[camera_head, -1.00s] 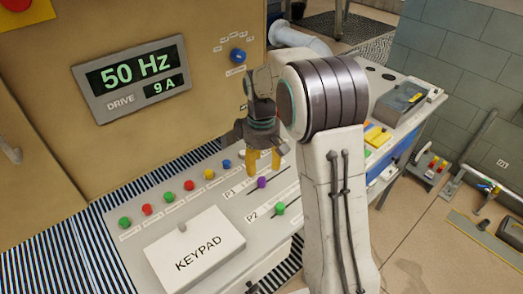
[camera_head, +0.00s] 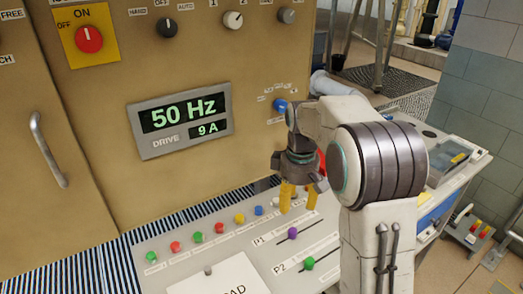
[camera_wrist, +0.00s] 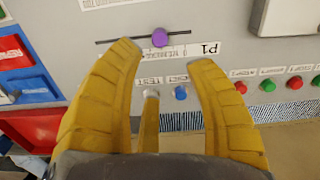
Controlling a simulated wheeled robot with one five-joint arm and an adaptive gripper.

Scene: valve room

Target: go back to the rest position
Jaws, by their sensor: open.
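My gripper (camera_head: 299,197) is open and empty, with yellow fingers pointing down above the sloped control desk. The purple knob of slider P1 (camera_wrist: 160,37) lies just beyond the fingertips there. A blue button (camera_wrist: 180,93) and a pale knob (camera_wrist: 150,93) show between the fingers. In the head view the purple knob (camera_head: 292,233) is below the fingers, and the green knob of slider P2 (camera_head: 309,263) is nearer. I cannot tell the exact height of the fingertips above the desk.
A tan cabinet stands behind the desk, with a 50 Hz drive display (camera_head: 180,121), a red switch (camera_head: 89,39) and a door handle (camera_head: 48,150). Several coloured buttons line the desk. A keypad cover (camera_head: 225,277) is at the front. A side bench (camera_head: 462,178) stands at right.

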